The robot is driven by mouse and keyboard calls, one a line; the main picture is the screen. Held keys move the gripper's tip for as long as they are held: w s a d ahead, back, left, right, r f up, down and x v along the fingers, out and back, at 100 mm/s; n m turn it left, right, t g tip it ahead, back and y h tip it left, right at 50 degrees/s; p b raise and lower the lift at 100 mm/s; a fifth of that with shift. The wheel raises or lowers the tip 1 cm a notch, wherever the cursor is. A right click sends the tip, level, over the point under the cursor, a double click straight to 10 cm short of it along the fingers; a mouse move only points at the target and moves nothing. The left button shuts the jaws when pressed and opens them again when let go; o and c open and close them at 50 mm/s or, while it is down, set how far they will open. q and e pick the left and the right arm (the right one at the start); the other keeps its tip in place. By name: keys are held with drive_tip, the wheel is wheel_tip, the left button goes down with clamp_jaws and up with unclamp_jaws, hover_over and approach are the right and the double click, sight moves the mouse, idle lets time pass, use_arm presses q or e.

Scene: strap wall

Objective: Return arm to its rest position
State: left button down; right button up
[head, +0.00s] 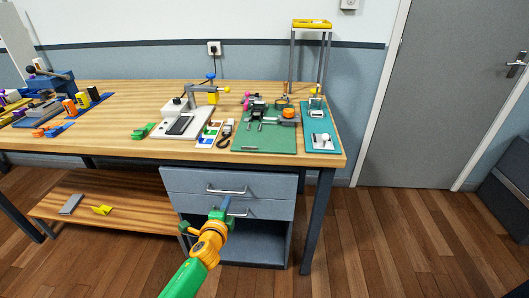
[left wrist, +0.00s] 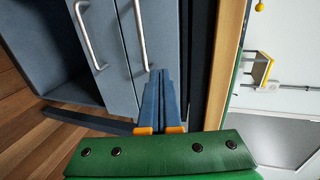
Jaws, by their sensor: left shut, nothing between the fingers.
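My left gripper (head: 225,204) is in front of the drawer cabinet below the workbench in the head view. Its blue fingers are together with nothing between them. In the left wrist view the shut fingers (left wrist: 160,98) point at the cabinet front, close to a drawer handle (left wrist: 140,35). I cannot tell whether they touch the cabinet. My left arm (head: 190,272), green and orange, reaches up from the bottom of the head view. My right gripper does not show in either view.
The grey cabinet (head: 180,182) has two closed drawers above an open bay. The wooden workbench (head: 120,97) carries a green mat (head: 280,142), tools and a white-based press (head: 170,108). A lower shelf (head: 130,217) stands left of the cabinet. Floor (head: 400,240) at right is clear.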

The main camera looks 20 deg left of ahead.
use_arm(q)
drive_tip(key=s+d+f+n+g+h+p, duration=0.3)
drive_tip(key=s+f+n+g, duration=0.35)
drive_tip(key=s+f, duration=1.2)
drive_tip(key=s+d+f+n+g+p, duration=0.1)
drive_tip(key=s+f+n+g, duration=0.1)
drive_tip(key=s, duration=0.6)
drive_tip(key=s+d+f+n+g+p, duration=0.1)
drive_tip(key=s+d+f+n+g, duration=0.1)
drive_tip(key=s, duration=0.6)
drive_tip(key=s+d+f+n+g+p, duration=0.1)
drive_tip(key=s+d+f+n+g, duration=0.1)
drive_tip(key=s, duration=0.6)
drive_tip(key=shift+s+f+g, duration=0.2)
drive_tip(key=shift+f+g, duration=0.15)
drive_tip(key=shift+f, duration=0.05)
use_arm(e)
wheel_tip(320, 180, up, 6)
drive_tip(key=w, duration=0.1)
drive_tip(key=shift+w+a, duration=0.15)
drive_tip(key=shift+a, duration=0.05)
use_arm(q)
drive_tip(key=shift+n, duration=0.25)
